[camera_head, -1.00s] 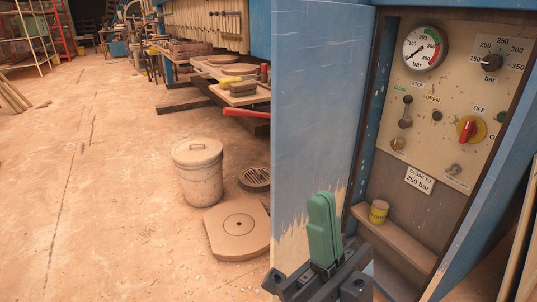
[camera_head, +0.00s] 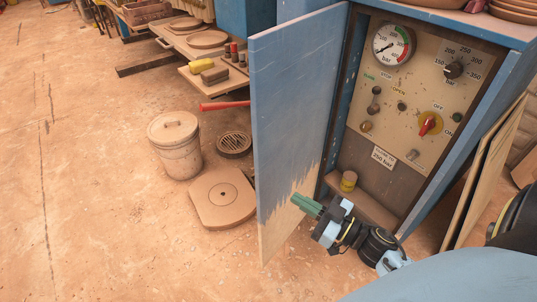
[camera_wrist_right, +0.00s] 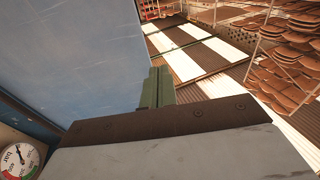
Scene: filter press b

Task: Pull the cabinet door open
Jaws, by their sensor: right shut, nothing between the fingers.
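The blue cabinet door (camera_head: 295,110) stands wide open to the left of the cabinet (camera_head: 503,98), its paint worn to bare wood near the bottom. In the right wrist view, the door (camera_wrist_right: 75,55) fills the upper left. My right gripper (camera_head: 307,204), with green fingers, is shut and empty. It points left at the lower part of the door's inner face, in front of the opening; whether it touches the door I cannot tell. Its fingers also show in the wrist view (camera_wrist_right: 156,88) by the door's edge. My left gripper is not in view.
Inside the cabinet are a panel with a gauge (camera_head: 391,44), knobs and a red switch (camera_head: 429,124), and a small tin (camera_head: 348,181) on a ledge. A lidded bucket (camera_head: 175,145) and a round-centred slab (camera_head: 223,198) are left of the door. The floor further left is clear.

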